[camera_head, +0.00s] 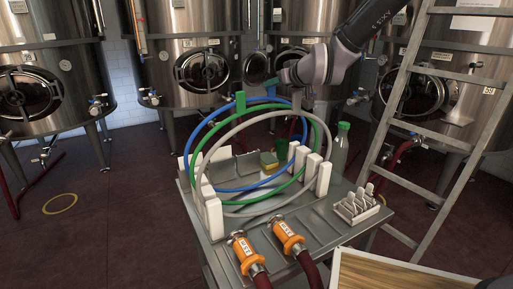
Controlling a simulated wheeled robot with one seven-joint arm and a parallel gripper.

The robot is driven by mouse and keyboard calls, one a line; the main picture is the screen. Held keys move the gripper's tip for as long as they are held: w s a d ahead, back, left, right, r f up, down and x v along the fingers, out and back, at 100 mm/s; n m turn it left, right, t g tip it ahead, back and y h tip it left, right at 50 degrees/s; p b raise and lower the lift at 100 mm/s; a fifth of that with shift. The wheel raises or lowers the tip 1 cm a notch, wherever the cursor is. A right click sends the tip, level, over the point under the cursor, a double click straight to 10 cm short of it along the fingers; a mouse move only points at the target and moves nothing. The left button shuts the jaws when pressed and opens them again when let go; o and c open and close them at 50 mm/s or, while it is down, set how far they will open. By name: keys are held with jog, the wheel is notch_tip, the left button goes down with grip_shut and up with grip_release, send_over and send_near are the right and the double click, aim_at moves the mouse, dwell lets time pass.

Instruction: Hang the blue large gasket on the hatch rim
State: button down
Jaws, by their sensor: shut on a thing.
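The large blue gasket (228,189) is a thin upright ring at the back of the white slotted rack (213,214) on the cart. It stands behind a green ring (198,158) and a grey ring (236,213). My gripper (273,82) comes in from the upper right, at the top of the blue ring, shut on the blue tab there. The fingertips are small and partly hidden. The ring's lower part still looks to be within the rack. Behind, the middle tank has a hatch (291,54), partly hidden by my arm; its rim is hard to make out.
The metal cart (330,232) also carries two orange hose couplings (289,237), a green-capped bottle (340,145) and a small white rack (357,205). A ladder (420,135) leans at the right. Several steel tanks (190,45) stand behind. Open floor (110,225) lies left.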

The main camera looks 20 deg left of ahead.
notch_tip(320, 180, up, 40)
jog(key=shift+r, duration=0.25)
dwell(4.0)
